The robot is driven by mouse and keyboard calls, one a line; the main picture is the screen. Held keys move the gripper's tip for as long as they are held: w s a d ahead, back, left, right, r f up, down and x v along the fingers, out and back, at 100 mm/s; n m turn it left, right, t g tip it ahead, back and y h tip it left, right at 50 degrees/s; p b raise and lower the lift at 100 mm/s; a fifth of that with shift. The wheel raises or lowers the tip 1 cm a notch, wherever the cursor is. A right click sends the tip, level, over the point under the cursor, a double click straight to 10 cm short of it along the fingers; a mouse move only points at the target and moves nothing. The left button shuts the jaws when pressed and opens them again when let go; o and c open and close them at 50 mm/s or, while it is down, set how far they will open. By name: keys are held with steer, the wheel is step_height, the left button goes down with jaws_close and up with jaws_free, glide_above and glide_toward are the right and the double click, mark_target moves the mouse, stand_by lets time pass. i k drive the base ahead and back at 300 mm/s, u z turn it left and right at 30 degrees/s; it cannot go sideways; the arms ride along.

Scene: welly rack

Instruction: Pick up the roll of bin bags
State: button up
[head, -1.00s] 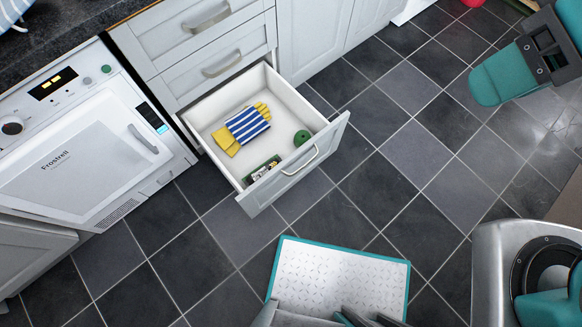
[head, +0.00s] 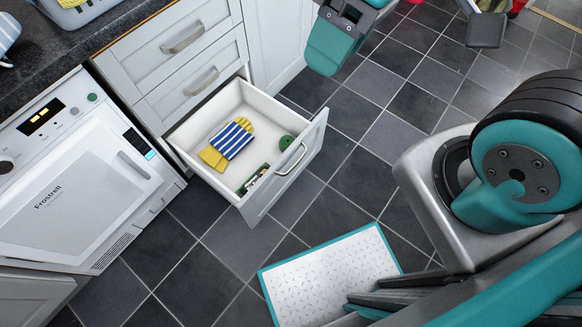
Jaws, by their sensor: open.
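A small round dark green roll (head: 287,142), which looks like the roll of bin bags, lies inside the open drawer (head: 196,118), near its right front corner. My gripper (head: 336,40) shows only in part at the top of the head view, as a teal piece with a dark bracket. It is apart from the drawer, nothing is seen held in it, and the rest of it is cut off by the frame's top edge.
Yellow gloves with blue-and-white striped cuffs (head: 230,140) lie left of the roll. A small dark pack (head: 254,180) lies by the drawer front. A white appliance (head: 75,195) stands left. Dark tiled floor (head: 350,140) is open right of the drawer.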

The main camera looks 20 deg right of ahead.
mark_target(242, 190)
steer(key=u, duration=0.45)
steer(key=k, duration=0.55)
steer(key=u, duration=1.05)
steer(key=i, duration=1.2)
steer(key=z, duration=0.65)
